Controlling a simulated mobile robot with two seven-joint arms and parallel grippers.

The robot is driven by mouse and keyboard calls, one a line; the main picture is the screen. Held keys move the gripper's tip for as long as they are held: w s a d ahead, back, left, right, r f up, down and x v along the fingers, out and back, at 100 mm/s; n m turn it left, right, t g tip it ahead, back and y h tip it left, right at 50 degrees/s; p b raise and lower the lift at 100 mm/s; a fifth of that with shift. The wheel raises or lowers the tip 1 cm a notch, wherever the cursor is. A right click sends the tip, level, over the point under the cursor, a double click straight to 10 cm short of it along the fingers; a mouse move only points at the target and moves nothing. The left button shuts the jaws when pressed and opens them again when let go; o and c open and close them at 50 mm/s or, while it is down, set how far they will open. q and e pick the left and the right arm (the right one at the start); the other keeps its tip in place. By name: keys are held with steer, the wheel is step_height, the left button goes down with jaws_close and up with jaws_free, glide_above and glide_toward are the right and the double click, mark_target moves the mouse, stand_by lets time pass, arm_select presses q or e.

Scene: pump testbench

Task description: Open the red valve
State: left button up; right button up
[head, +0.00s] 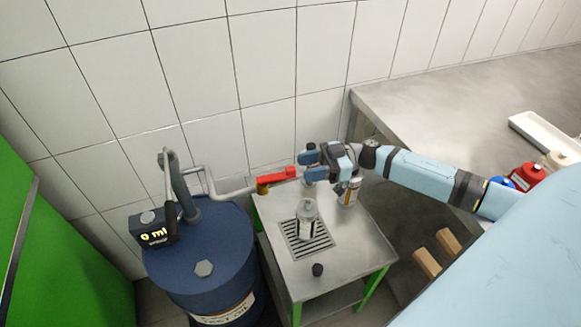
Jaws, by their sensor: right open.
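The red valve (277,175) is a red lever handle on a brass fitting at the end of a grey pipe, above the back left of a small metal table. The lever lies along the pipe's line, pointing right. My right gripper (306,166) is open, at the right end of the red lever. Its dark blue fingers are close to the lever tip; I cannot tell whether they touch it. My left gripper is not in view.
A bottle (307,222) stands on the drain grate of the small table (346,262); another bottle (351,190) stands behind, under my right arm. A black cap (318,269) lies in front. A blue drum (200,255) with a pump and a "0 ml" display (154,233) stands left.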

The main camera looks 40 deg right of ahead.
mark_target(290, 168)
steer(key=x, duration=0.4)
steer(key=shift+w+a, duration=0.15)
steer(key=shift+a, duration=0.2)
